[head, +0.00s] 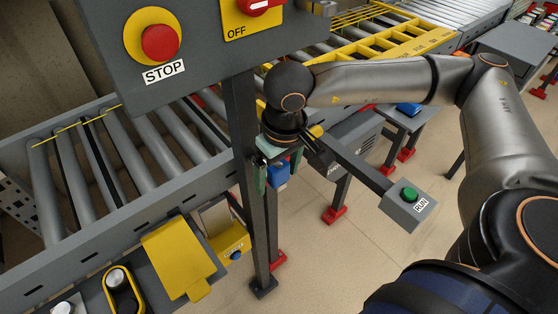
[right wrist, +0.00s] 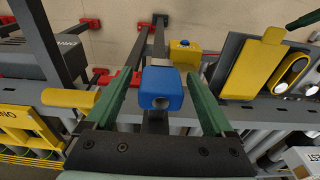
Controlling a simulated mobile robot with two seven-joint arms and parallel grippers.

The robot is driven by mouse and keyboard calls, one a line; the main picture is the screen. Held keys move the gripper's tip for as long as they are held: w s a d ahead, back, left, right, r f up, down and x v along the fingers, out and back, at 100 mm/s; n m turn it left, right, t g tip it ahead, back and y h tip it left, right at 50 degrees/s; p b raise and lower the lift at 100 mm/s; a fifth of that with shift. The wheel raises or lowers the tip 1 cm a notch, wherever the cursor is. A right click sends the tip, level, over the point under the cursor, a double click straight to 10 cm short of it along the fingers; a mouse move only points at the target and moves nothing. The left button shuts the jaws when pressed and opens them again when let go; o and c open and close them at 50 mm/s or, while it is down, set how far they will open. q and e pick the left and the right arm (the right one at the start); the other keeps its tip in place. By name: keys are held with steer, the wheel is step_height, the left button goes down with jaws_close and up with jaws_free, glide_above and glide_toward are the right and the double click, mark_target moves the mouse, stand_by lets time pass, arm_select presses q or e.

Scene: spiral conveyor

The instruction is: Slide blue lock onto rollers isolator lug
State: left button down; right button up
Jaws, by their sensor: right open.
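The blue lock (right wrist: 163,88) is a blue block with a round hole in the face toward the camera. In the right wrist view it sits between the two green fingers of my right gripper (right wrist: 158,97). The fingers are apart, with a gap on each side of the block. In the head view the blue lock (head: 281,173) shows just beside my right gripper (head: 264,172), near the dark post. What bears the lock is hidden. The red rotary switch (head: 258,6) marked OFF is cut off at the top; I cannot make out its lug. Green finger-like tips, possibly my left gripper (right wrist: 303,19), show at the right wrist view's upper right corner.
A grey panel with a red STOP button (head: 160,43) stands above the roller conveyor (head: 110,165). A grey RUN box (head: 407,205) juts out on an arm at right. A yellow plate (head: 178,258) and a yellow box (head: 231,243) are low down. Open floor lies at centre right.

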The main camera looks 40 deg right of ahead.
steer(key=shift+f, duration=0.15)
jaws_close()
stand_by(1.2)
